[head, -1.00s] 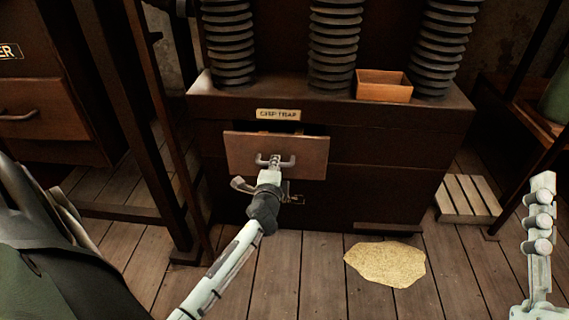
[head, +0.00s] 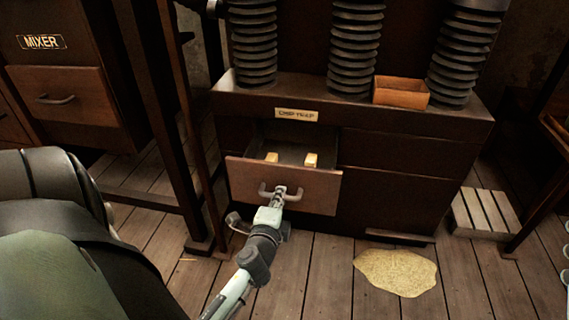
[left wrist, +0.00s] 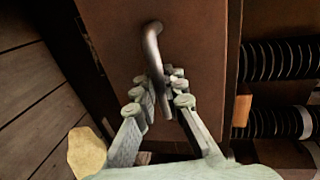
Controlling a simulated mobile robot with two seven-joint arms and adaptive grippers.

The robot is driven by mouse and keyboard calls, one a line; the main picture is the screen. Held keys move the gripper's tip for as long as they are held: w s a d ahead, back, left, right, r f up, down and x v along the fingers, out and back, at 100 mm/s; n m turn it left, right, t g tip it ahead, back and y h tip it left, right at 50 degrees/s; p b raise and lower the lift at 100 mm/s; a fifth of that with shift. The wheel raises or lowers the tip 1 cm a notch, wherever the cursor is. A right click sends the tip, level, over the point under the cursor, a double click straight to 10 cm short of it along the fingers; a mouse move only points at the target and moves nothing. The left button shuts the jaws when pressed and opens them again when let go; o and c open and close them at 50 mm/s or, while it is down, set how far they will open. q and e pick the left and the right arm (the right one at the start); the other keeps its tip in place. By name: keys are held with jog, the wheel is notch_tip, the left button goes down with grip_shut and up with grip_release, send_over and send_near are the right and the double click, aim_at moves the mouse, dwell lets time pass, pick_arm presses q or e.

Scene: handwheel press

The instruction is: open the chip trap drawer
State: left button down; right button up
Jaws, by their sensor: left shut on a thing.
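The chip trap drawer (head: 300,187) stands pulled out of the dark cabinet under the "CHIP TRAP" label (head: 297,114). Two small pale blocks (head: 311,160) show inside it. My left gripper (head: 279,195) is shut on the drawer's metal handle (head: 265,192). In the left wrist view the fingers (left wrist: 160,92) close around the handle bar (left wrist: 153,50) on the drawer front (left wrist: 195,60). My right gripper is not clearly in view; only pale bits of that arm show at the right edge.
An open wooden box (head: 402,92) sits on the cabinet ledge beside black bellows columns (head: 355,50). A tan patch (head: 396,272) lies on the plank floor. A slatted pallet (head: 485,213) is at right. The mixer drawer (head: 75,98) is shut at left.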

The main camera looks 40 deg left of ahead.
pick_arm(q)
jog(key=shift+f+v, duration=0.15)
jog(key=shift+v, duration=0.6)
jog(key=shift+f+v, duration=0.15)
jog(key=shift+v, duration=0.55)
pick_arm(e)
jog(key=shift+s+d+r+t, duration=0.2)
jog(key=shift+s+r+t, duration=0.1)
jog(key=shift+r+t, duration=0.25)
pick_arm(q)
jog(key=c, duration=1.9)
grip_release()
jog(key=shift+o, duration=0.2)
